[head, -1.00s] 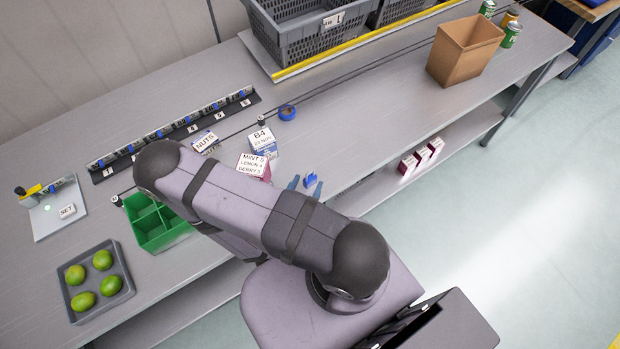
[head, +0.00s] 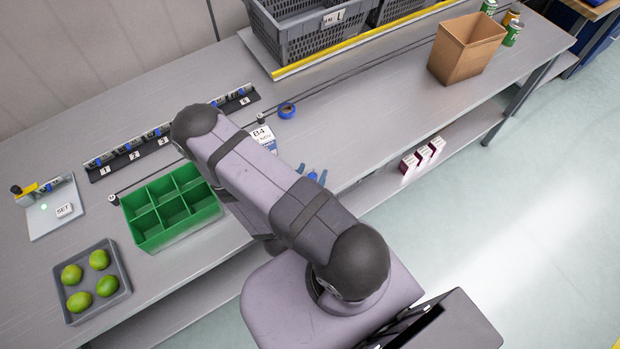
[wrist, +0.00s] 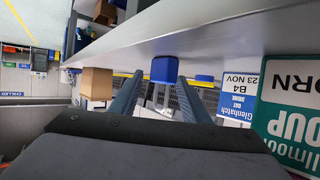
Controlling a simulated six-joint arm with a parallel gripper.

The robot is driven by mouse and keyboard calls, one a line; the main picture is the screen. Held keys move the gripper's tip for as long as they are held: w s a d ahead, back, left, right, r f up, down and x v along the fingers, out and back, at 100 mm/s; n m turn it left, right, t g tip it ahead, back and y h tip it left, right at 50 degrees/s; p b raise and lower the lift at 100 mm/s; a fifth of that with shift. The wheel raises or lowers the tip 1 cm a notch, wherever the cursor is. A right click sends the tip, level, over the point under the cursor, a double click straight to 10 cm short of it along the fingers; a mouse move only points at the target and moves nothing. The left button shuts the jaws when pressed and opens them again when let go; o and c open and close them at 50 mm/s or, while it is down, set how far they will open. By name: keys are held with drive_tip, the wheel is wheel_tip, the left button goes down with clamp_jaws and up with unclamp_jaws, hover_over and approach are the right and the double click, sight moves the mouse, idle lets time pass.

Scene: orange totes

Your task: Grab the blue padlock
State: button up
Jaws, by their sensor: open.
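The blue padlock (wrist: 164,69) shows in the wrist view between the two fingers of my gripper (wrist: 163,95), near the tabletop. Its pale shackle hangs below the body in that upside-down picture. The fingers are apart, with a gap on each side of it; I cannot tell whether the tips reach around it. In the head view a small blue patch, likely the padlock (head: 312,175), lies near the front table edge between the open blue fingertips of my gripper (head: 311,172). My arm hides part of the table beside it.
A blue tape roll (head: 287,111) and a B4 box (head: 263,138) stand behind. In the wrist view a teal carton (wrist: 292,120) is close right of my gripper. A green divided bin (head: 172,208) and a lime tray (head: 92,282) are left; a cardboard box (head: 466,48) is far right.

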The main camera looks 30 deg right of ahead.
drive_tip(key=shift+x, duration=1.25)
clamp_jaws()
drive_tip(key=shift+r+b, duration=0.2)
drive_tip(key=shift+b, duration=0.1)
drive_tip(key=shift+r, duration=1.05)
wheel_tip(320, 180, up, 8)
drive_tip(key=p, duration=0.4)
drive_tip(key=shift+f, duration=0.2)
